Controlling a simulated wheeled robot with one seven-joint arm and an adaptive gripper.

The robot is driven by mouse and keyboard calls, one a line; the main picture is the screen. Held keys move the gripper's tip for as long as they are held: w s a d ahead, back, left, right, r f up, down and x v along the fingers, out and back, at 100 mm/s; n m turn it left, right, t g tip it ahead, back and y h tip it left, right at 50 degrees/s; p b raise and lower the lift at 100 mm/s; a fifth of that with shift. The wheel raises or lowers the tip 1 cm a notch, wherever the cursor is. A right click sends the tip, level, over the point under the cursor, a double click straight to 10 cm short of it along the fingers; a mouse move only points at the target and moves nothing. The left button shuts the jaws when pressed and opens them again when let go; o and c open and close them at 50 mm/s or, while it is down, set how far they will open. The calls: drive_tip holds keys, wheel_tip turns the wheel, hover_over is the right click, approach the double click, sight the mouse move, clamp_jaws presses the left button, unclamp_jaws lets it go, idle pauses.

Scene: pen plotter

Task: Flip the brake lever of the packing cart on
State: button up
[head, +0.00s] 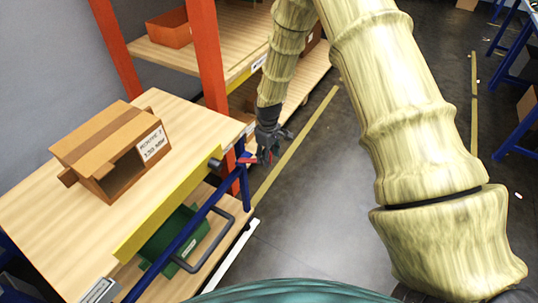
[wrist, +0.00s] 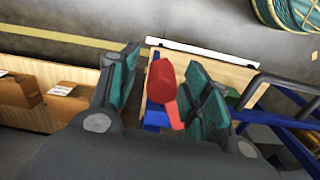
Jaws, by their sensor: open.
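The packing cart (head: 209,136) has a pale wooden top, a yellow front edge and a blue frame, and fills the left of the head view. Its red brake lever (head: 247,159) is at the cart's right end, beside a blue post. In the wrist view the red lever (wrist: 163,84) has a thick head and a thinner stem below it. My gripper (head: 266,150) is at the lever in the head view. In the wrist view my gripper (wrist: 160,65) is open, its teal fingers on either side of the lever. I cannot tell whether either finger touches it.
An open cardboard box (head: 100,150) stands on the cart top. A green bin (head: 178,240) sits on the lower shelf, behind a dark handle bar (head: 215,245). An orange-posted rack (head: 206,50) stands behind the cart. The dark floor (head: 310,190) to the right is clear.

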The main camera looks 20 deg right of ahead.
wheel_tip(320, 180, up, 12)
idle(0.6)
drive_tip(key=shift+d, duration=0.1)
idle(0.4)
